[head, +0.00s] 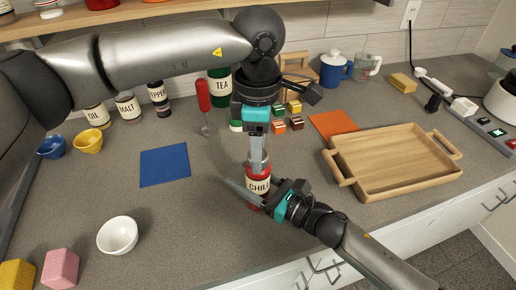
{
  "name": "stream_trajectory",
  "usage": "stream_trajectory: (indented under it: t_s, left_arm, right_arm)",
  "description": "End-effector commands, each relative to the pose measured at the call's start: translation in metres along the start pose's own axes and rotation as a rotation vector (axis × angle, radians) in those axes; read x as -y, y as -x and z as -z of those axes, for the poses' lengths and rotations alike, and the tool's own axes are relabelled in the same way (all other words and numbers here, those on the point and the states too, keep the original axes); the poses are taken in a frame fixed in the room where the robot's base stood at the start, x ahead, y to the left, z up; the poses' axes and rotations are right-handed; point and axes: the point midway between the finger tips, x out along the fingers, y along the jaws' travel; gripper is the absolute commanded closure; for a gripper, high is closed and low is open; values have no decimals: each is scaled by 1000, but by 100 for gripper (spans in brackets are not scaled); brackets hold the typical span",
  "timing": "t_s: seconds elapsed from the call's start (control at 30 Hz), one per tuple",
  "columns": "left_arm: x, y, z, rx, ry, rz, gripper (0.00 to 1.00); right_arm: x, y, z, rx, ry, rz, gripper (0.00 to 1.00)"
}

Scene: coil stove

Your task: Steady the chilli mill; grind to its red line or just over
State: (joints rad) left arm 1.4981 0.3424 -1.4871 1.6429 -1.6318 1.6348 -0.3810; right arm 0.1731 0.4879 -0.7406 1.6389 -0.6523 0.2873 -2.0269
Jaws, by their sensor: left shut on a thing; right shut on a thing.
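The chilli mill (259,184) stands upright on the grey counter near its front edge, with a red body and a pale label reading "CHILLI". My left gripper (257,158) comes down from above and is shut on the mill's top. My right gripper (254,193) comes in from the lower right and is shut around the mill's lower body. The red line and the level inside cannot be made out, and the mill's top is largely hidden by my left gripper.
A wooden tray (392,188) lies to the right, with an orange mat (333,124) behind it. Small coloured blocks (279,124) stand behind the mill. A blue mat (165,165) and white bowl (117,235) are to the left. Counter around the blue mat is clear.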

Motion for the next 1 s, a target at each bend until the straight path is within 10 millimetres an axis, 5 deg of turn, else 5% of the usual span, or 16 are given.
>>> stream_trajectory:
  t_s: [0.83,0.87,1.0]
  left_arm:
    - [0,1,0,2,-149,-1,100]
    - [0,1,0,2,-149,-1,49]
    - [0,1,0,1,-148,-1,33]
  right_arm:
    - [0,0,1,-1,0,0,97]
    - [0,0,1,-1,0,0,97]
    - [0,0,1,-1,0,0,97]
